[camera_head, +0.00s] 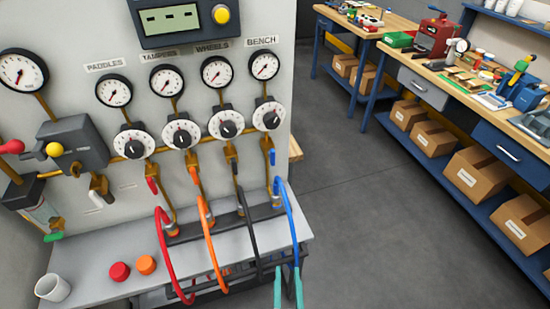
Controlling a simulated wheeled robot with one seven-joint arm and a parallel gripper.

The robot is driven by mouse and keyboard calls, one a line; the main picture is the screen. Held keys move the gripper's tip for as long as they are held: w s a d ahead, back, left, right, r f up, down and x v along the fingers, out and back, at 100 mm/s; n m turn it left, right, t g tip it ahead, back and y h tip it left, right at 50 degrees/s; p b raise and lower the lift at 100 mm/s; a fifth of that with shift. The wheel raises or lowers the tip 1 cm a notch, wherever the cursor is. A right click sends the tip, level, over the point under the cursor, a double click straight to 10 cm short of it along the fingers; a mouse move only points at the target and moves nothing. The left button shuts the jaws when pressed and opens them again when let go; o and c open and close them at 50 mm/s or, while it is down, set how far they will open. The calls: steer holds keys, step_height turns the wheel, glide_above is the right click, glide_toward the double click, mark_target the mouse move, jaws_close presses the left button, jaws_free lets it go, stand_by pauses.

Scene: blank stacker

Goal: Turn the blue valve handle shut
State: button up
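The blue valve handle (272,157) is a small upright lever on the brass pipe below the BENCH dial, at the right edge of the grey panel. A blue hose (291,215) loops down from the fitting below it. My gripper (288,276) shows at the bottom edge as two teal fingers with a gap between them, open. It appears well below the blue handle in the picture, near the lower end of the blue hose. I cannot tell whether a finger touches the hose.
Red (165,250), orange (208,245) and black (249,230) hoses hang left of the blue one. A grey ledge (90,262) holds a white cup (53,288) and two caps. Open floor (350,220) lies right of the panel; workbenches stand beyond it.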

steer(key=w+r+n+t+y, duration=0.1)
steer(key=w+r+y, duration=0.1)
steer(key=w+r, duration=0.7)
steer(key=n+y, duration=0.4)
glide_toward(274, 155)
steer(key=x, duration=0.9)
steer(key=shift+f, duration=0.1)
jaws_close()
